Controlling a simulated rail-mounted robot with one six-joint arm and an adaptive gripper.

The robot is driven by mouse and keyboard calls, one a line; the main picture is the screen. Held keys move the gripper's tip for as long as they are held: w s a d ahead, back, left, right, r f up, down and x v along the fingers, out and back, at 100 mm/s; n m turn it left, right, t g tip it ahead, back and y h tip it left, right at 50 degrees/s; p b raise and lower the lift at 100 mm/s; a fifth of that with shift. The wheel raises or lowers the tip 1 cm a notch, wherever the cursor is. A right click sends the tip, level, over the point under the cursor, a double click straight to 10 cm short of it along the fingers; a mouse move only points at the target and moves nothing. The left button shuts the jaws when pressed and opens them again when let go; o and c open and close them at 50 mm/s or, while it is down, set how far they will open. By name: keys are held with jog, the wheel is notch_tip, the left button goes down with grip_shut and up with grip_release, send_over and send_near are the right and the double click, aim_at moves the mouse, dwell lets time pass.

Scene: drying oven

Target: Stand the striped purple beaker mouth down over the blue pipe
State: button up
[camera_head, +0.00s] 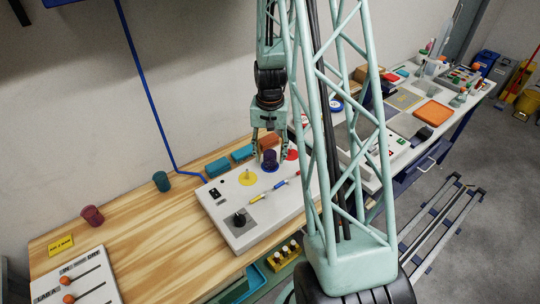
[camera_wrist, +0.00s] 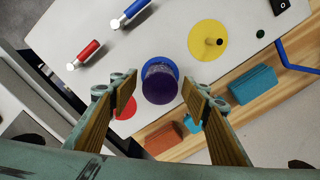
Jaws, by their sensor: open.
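The purple beaker (camera_head: 269,158) stands upright on the blue disc (camera_head: 271,169) of the white panel. The wrist view shows the beaker (camera_wrist: 160,88) from above, with a dark purple end facing me and a paler band on its side; the end looks closed, so it seems mouth down. The blue disc (camera_wrist: 175,67) shows past its edge. No blue pipe is visible; the beaker would hide anything standing under it. My gripper (camera_head: 269,157) is open, its fingers on either side of the beaker. In the wrist view, gaps show between the beaker and both fingers (camera_wrist: 160,98).
A yellow disc (camera_head: 248,178) with a peg and a red disc (camera_head: 291,155) flank the blue one. An orange block (camera_head: 269,142) and teal blocks (camera_head: 218,167) lie behind. A teal beaker (camera_head: 161,181) and a maroon beaker (camera_head: 92,215) are on the wooden bench.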

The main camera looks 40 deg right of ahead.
jog(key=shift+r, duration=0.15)
notch_tip(320, 180, up, 12)
dwell(1.1)
dwell(1.3)
